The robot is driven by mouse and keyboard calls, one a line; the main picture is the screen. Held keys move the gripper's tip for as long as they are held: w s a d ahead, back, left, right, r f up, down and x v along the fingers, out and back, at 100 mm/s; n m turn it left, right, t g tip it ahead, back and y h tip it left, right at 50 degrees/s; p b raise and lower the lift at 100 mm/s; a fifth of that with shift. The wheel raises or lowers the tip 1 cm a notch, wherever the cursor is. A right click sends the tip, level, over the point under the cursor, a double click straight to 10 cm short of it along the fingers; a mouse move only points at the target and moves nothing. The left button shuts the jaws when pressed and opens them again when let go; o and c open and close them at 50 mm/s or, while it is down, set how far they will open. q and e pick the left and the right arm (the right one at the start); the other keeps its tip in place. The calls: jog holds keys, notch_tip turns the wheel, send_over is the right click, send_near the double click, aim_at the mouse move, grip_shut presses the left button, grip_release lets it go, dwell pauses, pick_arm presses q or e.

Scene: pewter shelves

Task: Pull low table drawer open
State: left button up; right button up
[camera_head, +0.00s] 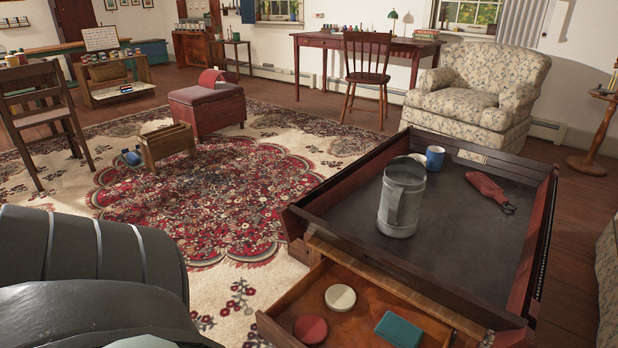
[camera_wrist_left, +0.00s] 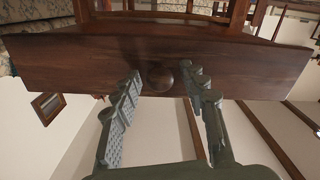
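The low table (camera_head: 455,250) is a dark wooden tray-topped table at the right of the head view. Its drawer (camera_head: 372,290) stands pulled out at the near side, its inside showing. It holds a cream disc (camera_head: 340,298), a red disc (camera_head: 310,329) and a teal block (camera_head: 398,330). In the left wrist view, the drawer's front (camera_wrist_left: 90,62) spans the picture with a round knob (camera_wrist_left: 158,78). My left gripper (camera_wrist_left: 164,80) has its fingers on either side of the knob, with a gap showing at the right finger. My right gripper is not in view.
A grey metal jug (camera_head: 402,197), a blue mug (camera_head: 435,158) and a dark red object (camera_head: 485,188) are on the tabletop. A floral armchair (camera_head: 475,90) stands behind.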

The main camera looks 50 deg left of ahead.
pick_arm(q)
notch_tip(320, 180, up, 10)
dwell(0.7)
dwell(0.5)
